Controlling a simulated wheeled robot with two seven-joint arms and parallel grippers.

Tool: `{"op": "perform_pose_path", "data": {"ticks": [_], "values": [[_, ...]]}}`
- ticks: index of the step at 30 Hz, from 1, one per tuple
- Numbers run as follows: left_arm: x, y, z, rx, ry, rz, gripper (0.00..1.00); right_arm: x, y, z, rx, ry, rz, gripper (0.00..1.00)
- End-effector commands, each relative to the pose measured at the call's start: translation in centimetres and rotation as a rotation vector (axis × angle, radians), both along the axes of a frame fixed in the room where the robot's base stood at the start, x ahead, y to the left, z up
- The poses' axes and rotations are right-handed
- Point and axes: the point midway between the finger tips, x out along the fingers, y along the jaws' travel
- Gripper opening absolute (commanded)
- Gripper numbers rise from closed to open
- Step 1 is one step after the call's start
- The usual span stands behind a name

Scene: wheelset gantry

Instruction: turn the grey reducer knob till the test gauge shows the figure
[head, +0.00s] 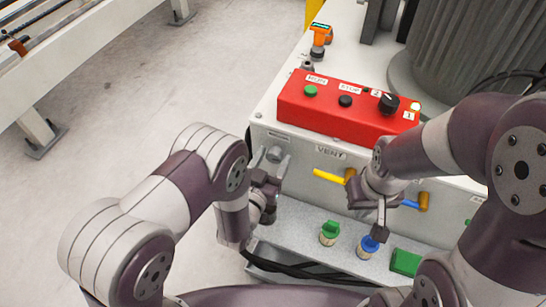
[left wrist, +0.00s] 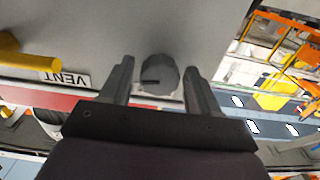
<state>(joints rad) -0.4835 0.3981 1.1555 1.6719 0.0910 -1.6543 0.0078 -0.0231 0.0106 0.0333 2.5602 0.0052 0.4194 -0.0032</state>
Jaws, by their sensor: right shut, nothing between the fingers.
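The grey reducer knob (head: 274,154) is on the front face of the pale cabinet, left of the VENT label. In the left wrist view the round knob (left wrist: 160,75) shows a dark index line. My left gripper (head: 267,184) is open at the knob; in the wrist view its fingers (left wrist: 160,76) stand on either side with gaps showing. An orange device with a small teal display (head: 321,33), apparently the test gauge, stands on the cabinet top; its figure is too small to read. My right gripper (head: 381,228) is shut and empty, above the blue-capped fitting.
A red control box (head: 345,112) with buttons and a black selector sits above. A yellow lever (head: 328,176) is right of the knob. Green-capped (head: 330,230) and blue-capped (head: 368,245) fittings stand on the lower ledge. Open floor (head: 110,130) lies left.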

Motion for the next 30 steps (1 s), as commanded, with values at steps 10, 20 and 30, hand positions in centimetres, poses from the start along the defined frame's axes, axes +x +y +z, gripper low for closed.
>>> {"op": "perform_pose_path", "data": {"ticks": [10,20,30], "values": [[0.02,0.01,0.05,0.059,-0.023,0.0,0.14,0.01,0.0,0.16,0.0,0.0,0.0,0.0],[0.02,0.01,-0.02,0.087,-0.035,0.0,0.67,0.0,0.0,0.13,0.0,0.0,0.0,0.0],[0.09,-0.01,-0.03,0.087,-0.036,0.0,0.69,0.01,0.0,0.1,0.0,0.0,0.0,0.0]]}}
